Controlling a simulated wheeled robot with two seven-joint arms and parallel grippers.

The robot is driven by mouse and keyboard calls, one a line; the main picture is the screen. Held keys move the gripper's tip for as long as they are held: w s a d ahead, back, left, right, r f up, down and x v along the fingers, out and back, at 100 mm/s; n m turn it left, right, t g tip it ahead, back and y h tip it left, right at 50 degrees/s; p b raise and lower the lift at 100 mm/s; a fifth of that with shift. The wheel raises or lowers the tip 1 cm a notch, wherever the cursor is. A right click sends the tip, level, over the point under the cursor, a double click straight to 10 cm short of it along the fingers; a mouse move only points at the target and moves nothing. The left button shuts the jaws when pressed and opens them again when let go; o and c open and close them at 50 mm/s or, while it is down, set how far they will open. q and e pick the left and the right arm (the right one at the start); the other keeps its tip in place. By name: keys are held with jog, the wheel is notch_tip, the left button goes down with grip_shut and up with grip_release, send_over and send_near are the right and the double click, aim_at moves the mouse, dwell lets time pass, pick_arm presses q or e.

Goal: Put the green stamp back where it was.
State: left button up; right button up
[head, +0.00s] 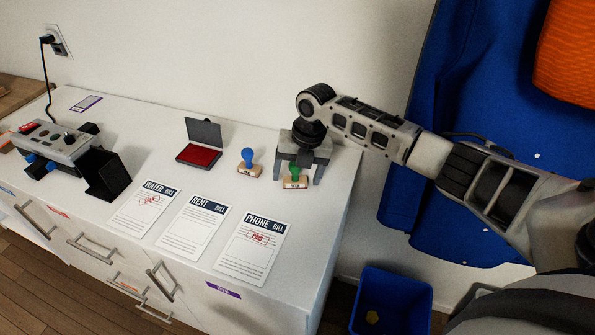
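The green stamp (295,178) stands upright on the white cabinet top, with a green handle and a wooden base. It is to the right of the blue stamp (249,163). My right gripper (301,177) points down over the green stamp, its fingers spread apart with the stamp between them in the picture. I see a gap beside the right finger, and no clear contact with the handle. An open ink pad (198,154) with a red surface and a raised dark lid lies left of the blue stamp. My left gripper is not in view.
The water bill (146,207), rent bill (192,224) and phone bill (252,248) lie in front; the water and phone bills bear red marks. A corded device (55,146) stands at the left.

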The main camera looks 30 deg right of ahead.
aim_at(307, 180)
notch_tip(307, 180, up, 12)
jog(key=s+d, duration=0.1)
jog(key=d, duration=0.1)
dwell(0.4)
jog(key=shift+s+a, duration=0.1)
jog(key=shift+s, duration=0.1)
dwell(0.3)
